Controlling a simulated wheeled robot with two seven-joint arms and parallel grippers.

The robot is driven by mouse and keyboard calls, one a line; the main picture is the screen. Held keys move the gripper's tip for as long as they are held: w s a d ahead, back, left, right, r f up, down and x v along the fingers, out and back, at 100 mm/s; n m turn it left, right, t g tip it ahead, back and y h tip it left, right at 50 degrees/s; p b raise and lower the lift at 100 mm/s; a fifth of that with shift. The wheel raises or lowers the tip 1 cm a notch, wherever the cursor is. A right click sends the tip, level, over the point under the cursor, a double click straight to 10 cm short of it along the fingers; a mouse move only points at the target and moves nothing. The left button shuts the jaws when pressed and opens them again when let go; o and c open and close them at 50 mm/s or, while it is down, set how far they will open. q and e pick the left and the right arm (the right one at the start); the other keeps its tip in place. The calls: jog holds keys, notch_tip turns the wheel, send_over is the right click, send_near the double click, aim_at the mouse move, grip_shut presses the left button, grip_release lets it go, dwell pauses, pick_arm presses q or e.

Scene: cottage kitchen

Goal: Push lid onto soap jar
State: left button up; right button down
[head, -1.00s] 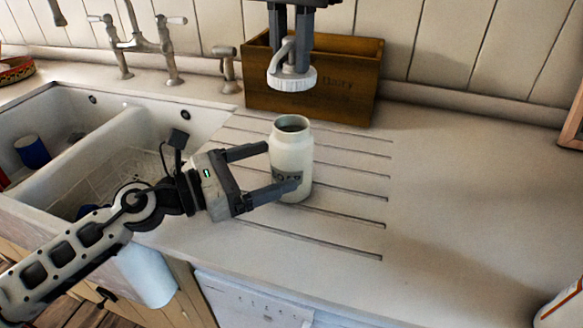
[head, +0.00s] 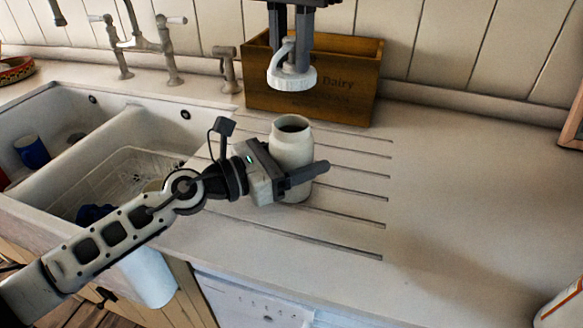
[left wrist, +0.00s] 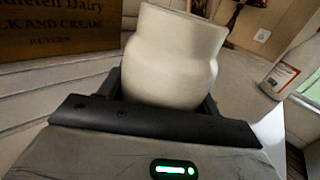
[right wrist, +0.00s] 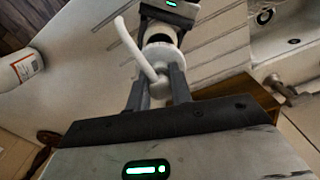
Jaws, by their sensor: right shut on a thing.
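The white soap jar (head: 291,145) stands upright on the grooved drainboard, its dark mouth uncovered. The near finger and palm hide the jar's lower front. My right gripper (head: 291,52) points down and is shut on the pump of the white lid (head: 291,79). The lid hangs level above the jar, apart from it and slightly behind in the head view. The pump spout also shows in the right wrist view (right wrist: 133,45).
A wooden crate (head: 345,85) stands against the wall behind the jar. A double sink (head: 120,165) with taps (head: 165,50) lies to the left. The counter to the right is clear up to a white bottle (head: 562,305) at the corner.

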pick_arm(q)
jog(key=shift+c, duration=1.1)
pick_arm(e)
jog(key=shift+s+f, duration=0.1)
jog(key=shift+f, duration=2.35)
jog(key=shift+f, duration=0.1)
jog(key=shift+a+f, duration=0.1)
jog(key=shift+f, duration=0.7)
jog(key=shift+f, duration=0.7)
jog(key=c, duration=1.2)
grip_release()
jog(key=shift+o, duration=0.2)
notch_tip(320, 180, up, 12)
jog(key=shift+r, duration=0.1)
